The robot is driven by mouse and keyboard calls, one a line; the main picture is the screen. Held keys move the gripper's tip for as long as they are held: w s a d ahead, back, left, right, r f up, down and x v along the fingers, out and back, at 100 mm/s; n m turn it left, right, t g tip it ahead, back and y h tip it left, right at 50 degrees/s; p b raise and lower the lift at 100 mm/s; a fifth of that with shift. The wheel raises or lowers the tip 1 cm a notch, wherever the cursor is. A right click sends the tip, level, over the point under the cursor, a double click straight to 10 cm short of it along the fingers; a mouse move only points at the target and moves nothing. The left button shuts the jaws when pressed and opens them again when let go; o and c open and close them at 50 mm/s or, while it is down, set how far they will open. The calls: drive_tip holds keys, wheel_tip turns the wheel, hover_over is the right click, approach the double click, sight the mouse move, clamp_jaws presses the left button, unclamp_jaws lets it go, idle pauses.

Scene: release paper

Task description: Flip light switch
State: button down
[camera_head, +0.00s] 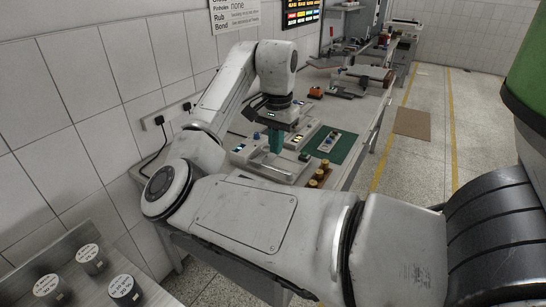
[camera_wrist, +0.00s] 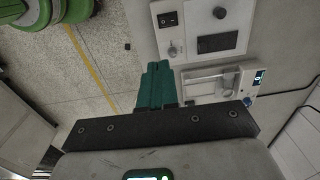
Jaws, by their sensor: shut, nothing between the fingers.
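A black rocker switch (camera_wrist: 167,20) sits on a light grey panel (camera_wrist: 205,58) at the top of the wrist view. It is beyond my fingertips and apart from them. My gripper (camera_wrist: 157,68) has teal fingers, shut together with nothing between them. In the head view my gripper (camera_head: 276,146) points down over the equipment on the bench, with its fingers together. I cannot make out the rocker switch in the head view.
The panel also has a black knob (camera_wrist: 219,13) and a dark screen (camera_wrist: 217,43). A device with a small blue display (camera_wrist: 259,77) stands beside it. On the bench are a green mat (camera_head: 340,151) and amber bottles (camera_head: 318,178). The floor aisle (camera_head: 425,150) is open at right.

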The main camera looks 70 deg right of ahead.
drive_tip(key=r, duration=0.3)
drive_tip(key=shift+s+r, duration=0.15)
drive_tip(key=shift+s, duration=0.2)
idle(0.3)
drive_tip(key=w+a+f+n+h+b, duration=0.1)
drive_tip(key=a+f+n+h, duration=0.25)
drive_tip(key=f+n, duration=0.45)
drive_tip(key=w+a+f+n+h+b, duration=0.1)
drive_tip(key=a+f+n+h, duration=0.3)
drive_tip(key=f, duration=0.8)
drive_tip(key=s+a+f+n+y, duration=0.3)
drive_tip(key=a+f, duration=0.4)
drive_tip(key=a, duration=0.5)
drive_tip(key=s+a+f+n+y, duration=0.4)
drive_tip(key=s+a+f, duration=0.3)
drive_tip(key=a, duration=0.5)
drive_tip(key=shift+s+a+f+n+t+b, duration=0.15)
drive_tip(key=shift+s+f+n+t+b, duration=0.05)
drive_tip(key=shift+f+n+t+b, duration=0.25)
